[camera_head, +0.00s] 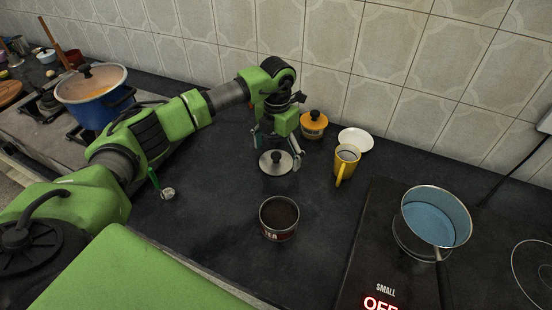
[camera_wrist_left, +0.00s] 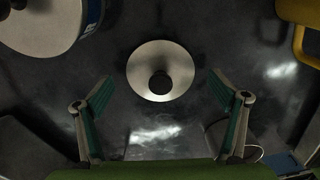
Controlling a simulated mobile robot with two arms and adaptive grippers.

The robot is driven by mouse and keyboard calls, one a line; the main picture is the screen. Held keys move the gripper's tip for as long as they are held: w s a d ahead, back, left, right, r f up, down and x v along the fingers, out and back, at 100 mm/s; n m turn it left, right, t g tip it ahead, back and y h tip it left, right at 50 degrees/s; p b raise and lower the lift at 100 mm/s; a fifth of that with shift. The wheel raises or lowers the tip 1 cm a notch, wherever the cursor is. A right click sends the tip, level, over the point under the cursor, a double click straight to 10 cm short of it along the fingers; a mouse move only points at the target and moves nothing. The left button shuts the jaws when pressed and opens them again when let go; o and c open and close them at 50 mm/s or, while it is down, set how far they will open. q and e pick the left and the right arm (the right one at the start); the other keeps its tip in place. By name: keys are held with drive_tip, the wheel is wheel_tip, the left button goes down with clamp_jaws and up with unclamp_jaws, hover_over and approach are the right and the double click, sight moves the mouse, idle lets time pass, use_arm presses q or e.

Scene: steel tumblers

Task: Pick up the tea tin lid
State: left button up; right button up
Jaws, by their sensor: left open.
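The tea tin lid is a round steel disc (camera_head: 276,168) with a dark knob in its middle. It lies flat on the dark counter, knob up. My left gripper (camera_head: 277,151) is open above it, with a finger on either side. In the left wrist view the lid (camera_wrist_left: 143,70) appears whole between and beyond the two spread fingers (camera_wrist_left: 160,80), and neither finger visibly touches it. The open tea tin (camera_head: 279,232), labelled TEA with dark contents, stands nearer the front. My right gripper is not in view.
An orange lidded pot (camera_head: 314,128), a white saucer (camera_head: 356,140) and a yellow mug (camera_head: 345,164) stand right of the lid. A small strainer (camera_head: 167,193) lies to its left. A hob (camera_head: 370,230) bears a saucepan (camera_head: 434,220). A blue pot (camera_head: 95,109) stands far left.

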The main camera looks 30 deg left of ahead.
use_arm(q)
drive_tip(key=shift+f, duration=0.4)
drive_tip(key=shift+s, duration=0.15)
drive_tip(key=c, duration=2.1)
clamp_jaws()
drive_tip(key=shift+s, duration=0.1)
drive_tip(key=shift+f, duration=0.1)
